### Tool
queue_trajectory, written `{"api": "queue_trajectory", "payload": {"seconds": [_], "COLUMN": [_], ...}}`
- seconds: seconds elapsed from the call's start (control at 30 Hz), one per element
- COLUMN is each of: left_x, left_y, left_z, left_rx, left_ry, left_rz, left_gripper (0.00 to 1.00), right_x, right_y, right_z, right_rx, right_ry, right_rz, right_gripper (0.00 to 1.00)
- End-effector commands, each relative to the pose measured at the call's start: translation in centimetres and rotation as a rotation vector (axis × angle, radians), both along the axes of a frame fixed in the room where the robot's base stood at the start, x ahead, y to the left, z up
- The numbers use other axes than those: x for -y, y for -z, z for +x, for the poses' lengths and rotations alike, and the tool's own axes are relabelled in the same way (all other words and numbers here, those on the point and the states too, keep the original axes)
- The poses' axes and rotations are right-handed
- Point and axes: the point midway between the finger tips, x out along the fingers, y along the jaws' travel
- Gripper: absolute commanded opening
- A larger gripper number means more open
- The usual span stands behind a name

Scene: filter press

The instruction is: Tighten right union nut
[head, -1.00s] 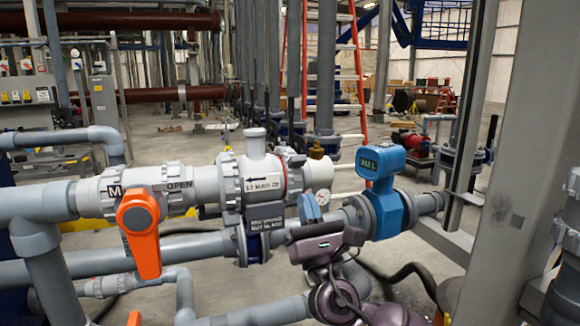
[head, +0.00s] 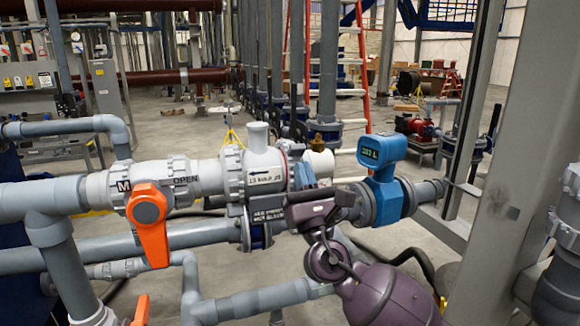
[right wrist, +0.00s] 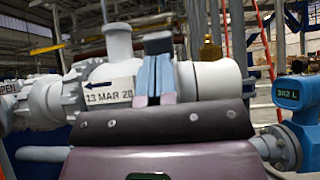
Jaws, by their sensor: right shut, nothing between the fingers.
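A white valve body (head: 262,165) with a "13 MAR" label sits in the horizontal pipe run. A ribbed union nut (head: 235,172) rings its left side. Its right end, a smooth white collar (head: 320,162), is partly hidden behind my right gripper (head: 303,172). The right wrist view shows this collar (right wrist: 217,80) just right of the blue-grey fingers (right wrist: 154,62). The fingers are together, with nothing between them, in front of the valve body. I cannot tell whether they touch it. My left gripper is out of view.
An orange-handled valve (head: 149,208) with ribbed nuts stands to the left on the same line. A blue flow meter (head: 383,170) is close on the right of my gripper. A lower grey pipe (head: 190,240) runs beneath. A grey steel column (head: 515,150) stands at right.

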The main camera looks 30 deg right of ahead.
Motion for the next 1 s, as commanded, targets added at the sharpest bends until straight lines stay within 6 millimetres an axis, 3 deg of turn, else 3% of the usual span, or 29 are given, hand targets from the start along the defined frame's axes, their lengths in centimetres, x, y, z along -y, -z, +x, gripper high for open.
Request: {"api": "queue_trajectory", "payload": {"seconds": [1.0], "left_x": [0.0], "left_y": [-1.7], "left_z": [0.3], "left_rx": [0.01], "left_ry": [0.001], "left_rz": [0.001], "left_gripper": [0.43], "right_x": [0.1], "right_y": [-2.5], "right_z": [1.1], "right_rx": [0.003], "right_ry": [0.001], "right_rz": [0.001], "right_gripper": [0.0]}}
